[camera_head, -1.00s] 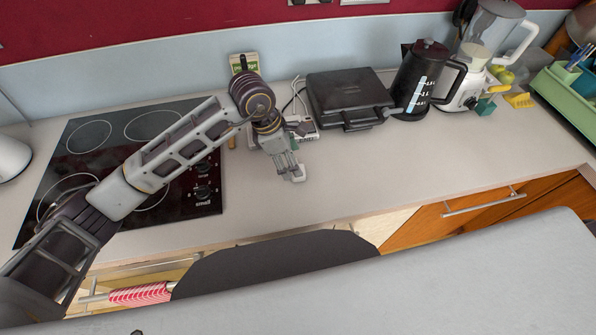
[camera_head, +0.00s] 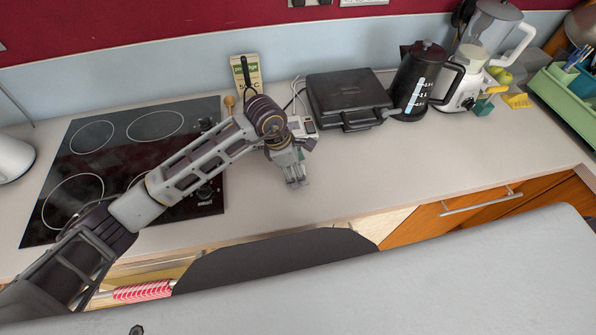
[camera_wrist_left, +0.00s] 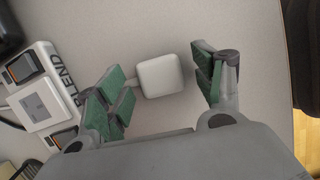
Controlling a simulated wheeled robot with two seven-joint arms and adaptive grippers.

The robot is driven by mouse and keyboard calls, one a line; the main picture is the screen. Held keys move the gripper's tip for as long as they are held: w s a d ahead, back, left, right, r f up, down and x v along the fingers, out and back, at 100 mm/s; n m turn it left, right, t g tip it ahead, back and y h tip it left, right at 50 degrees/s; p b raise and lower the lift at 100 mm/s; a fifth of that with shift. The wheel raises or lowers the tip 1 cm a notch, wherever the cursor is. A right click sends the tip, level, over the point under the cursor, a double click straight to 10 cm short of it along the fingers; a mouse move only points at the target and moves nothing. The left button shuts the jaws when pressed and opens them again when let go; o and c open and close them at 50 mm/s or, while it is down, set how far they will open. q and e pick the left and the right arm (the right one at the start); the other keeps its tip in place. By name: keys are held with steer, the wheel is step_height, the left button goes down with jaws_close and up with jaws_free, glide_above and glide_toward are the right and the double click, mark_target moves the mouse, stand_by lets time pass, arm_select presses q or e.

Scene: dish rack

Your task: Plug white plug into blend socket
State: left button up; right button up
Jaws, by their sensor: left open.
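The white plug (camera_wrist_left: 160,75) lies on the countertop in the left wrist view, a rounded square block. My left gripper (camera_head: 297,184) is open above the counter in the head view. In the left wrist view its green-padded fingers (camera_wrist_left: 162,88) stand on either side of the plug, with a gap on the right side. In the head view the plug is hidden or too small to tell. The blend socket (camera_wrist_left: 40,104) is in a white socket block marked BLEND, left of the gripper. The block also shows in the head view (camera_head: 308,127), partly behind my arm.
A black grill (camera_head: 348,98), a black kettle (camera_head: 418,82) and a white blender (camera_head: 470,85) stand along the back right. A black hob (camera_head: 125,150) lies under my left arm. The counter right of the gripper is clear.

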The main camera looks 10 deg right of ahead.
arm_select(q)
steer(key=shift+c, duration=0.8)
steer(key=c, duration=1)
steer(key=shift+o, duration=0.2)
steer(key=shift+r, duration=0.15)
steer(key=shift+r, duration=0.75)
step_height(320, 180, up, 7)
steer(key=shift+r+b, duration=0.1)
steer(key=shift+b, duration=0.75)
steer(key=shift+r, duration=0.55)
